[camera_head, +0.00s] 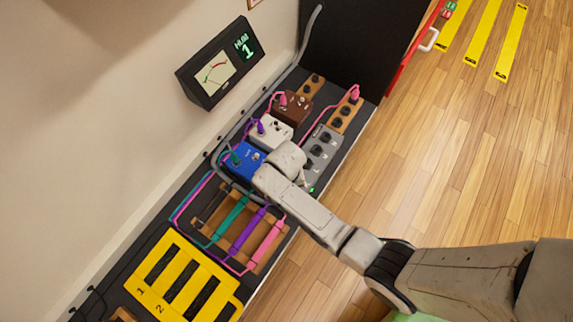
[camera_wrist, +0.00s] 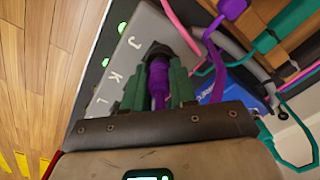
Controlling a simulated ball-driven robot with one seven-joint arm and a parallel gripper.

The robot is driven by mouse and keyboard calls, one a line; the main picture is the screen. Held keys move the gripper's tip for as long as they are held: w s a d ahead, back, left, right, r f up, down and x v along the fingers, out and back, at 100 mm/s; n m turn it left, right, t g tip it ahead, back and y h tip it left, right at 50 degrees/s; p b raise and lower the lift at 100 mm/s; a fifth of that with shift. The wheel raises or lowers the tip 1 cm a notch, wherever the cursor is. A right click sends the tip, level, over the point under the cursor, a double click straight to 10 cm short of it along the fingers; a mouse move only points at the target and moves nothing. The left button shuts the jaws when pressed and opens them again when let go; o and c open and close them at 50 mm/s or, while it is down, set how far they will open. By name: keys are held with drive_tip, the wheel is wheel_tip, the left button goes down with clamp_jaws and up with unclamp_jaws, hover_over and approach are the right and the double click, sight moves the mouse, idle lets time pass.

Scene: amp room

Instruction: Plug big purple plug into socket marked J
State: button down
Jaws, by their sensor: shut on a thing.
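My gripper (camera_wrist: 158,90) is shut on the big purple plug (camera_wrist: 158,78), which sits upright between its two dark green fingers in the wrist view. The plug's far end meets a black round socket (camera_wrist: 158,48) beside the letter J on the grey box (camera_wrist: 128,65). I cannot tell how deep the plug sits, as its tip is hidden. The letters K and L follow along the box edge nearer my gripper. In the head view the grey box (camera_head: 335,148) is partly covered by my arm, and the fingers and plug are hidden.
Blue (camera_head: 247,158), white (camera_head: 271,131) and brown (camera_head: 291,108) boxes with plugged cables stand beside the grey box. A wooden rack (camera_head: 262,262) holds teal, purple and pink cylinders. Loose purple (camera_wrist: 217,65) and pink cables run close to my gripper. Open floor (camera_head: 470,165) lies right.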

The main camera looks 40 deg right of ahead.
drive_tip(key=c, duration=0.8)
unclamp_jaws()
wheel_tip(320, 180, up, 11)
drive_tip(key=p, duration=0.5)
drive_tip(key=shift+f+p, duration=0.1)
drive_tip(key=shift+p, duration=0.2)
